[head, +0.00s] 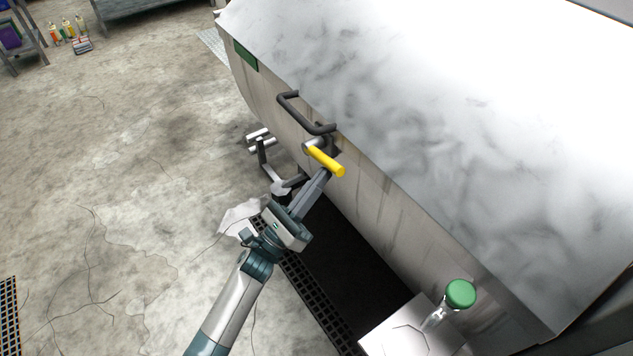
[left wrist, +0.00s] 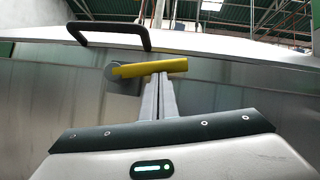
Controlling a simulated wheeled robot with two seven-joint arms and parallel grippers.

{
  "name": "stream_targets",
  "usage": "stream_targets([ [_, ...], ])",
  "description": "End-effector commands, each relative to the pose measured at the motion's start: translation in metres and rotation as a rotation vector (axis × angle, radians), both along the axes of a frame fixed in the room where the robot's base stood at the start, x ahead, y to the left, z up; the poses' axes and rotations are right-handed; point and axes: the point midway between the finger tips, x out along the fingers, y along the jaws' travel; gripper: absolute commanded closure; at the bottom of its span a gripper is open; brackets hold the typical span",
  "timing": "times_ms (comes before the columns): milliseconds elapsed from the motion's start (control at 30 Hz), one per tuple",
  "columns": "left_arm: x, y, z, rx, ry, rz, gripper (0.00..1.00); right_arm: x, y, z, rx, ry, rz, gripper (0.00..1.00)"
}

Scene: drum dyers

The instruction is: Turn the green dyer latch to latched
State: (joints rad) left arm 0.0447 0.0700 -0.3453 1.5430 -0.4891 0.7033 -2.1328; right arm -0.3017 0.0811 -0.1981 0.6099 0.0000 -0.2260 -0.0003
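The dyer (head: 375,195) is a large metal drum housing with a pale lid and a small green plate (head: 245,57) on its front. Its latch (head: 327,161) is a yellow bar on a round grey pivot, just below the lid edge. In the left wrist view the latch (left wrist: 150,68) lies nearly level, its free end to the right of the pivot. My left gripper (head: 325,174) has its fingers together, tips at the underside of the bar; whether they touch is unclear. The fingers also show in the left wrist view (left wrist: 158,80), not around the bar. My right gripper is out of view.
A dark lid handle (head: 305,112) sits just above the latch. Metal pipe fittings (head: 262,150) stand out left of my gripper. A green-topped knob (head: 460,293) is at the lower right. A dark floor grate (head: 325,310) runs below; open concrete floor lies left.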

Motion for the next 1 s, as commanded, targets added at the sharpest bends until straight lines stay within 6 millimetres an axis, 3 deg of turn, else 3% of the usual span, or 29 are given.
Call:
stream_targets([
  [500,0.000,0.000,0.048,-0.283,0.387,-0.001,1.00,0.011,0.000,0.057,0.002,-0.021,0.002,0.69],
  [1000,0.010,0.006,0.066,-0.316,0.434,-0.002,1.00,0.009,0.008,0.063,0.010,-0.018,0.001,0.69],
])
